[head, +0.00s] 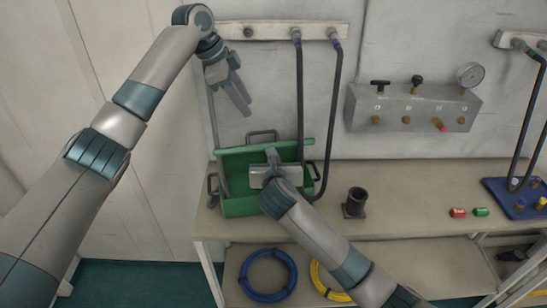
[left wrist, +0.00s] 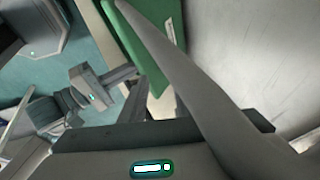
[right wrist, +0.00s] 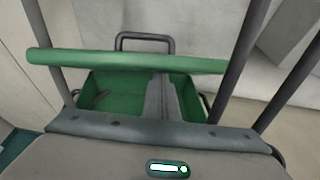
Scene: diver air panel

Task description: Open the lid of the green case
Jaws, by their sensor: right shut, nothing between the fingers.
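The green case (head: 238,207) stands on the left end of the bench. Its lid (head: 290,146) is raised, standing roughly upright at the back, and the green inside of the case is exposed. In the right wrist view the lid's edge (right wrist: 130,60) crosses above the open case interior (right wrist: 110,88). My right gripper (head: 272,157) is shut and empty, over the case opening in front of the lid. A green panel of the case (left wrist: 148,40) shows in the left wrist view.
Dark hoses (head: 333,110) hang from the wall rail behind the case. A black pipe fitting (head: 355,201) stands to the right on the bench (head: 405,225). Red (head: 457,212) and green (head: 481,211) pieces lie farther right. A gauge panel (head: 413,107) is on the wall.

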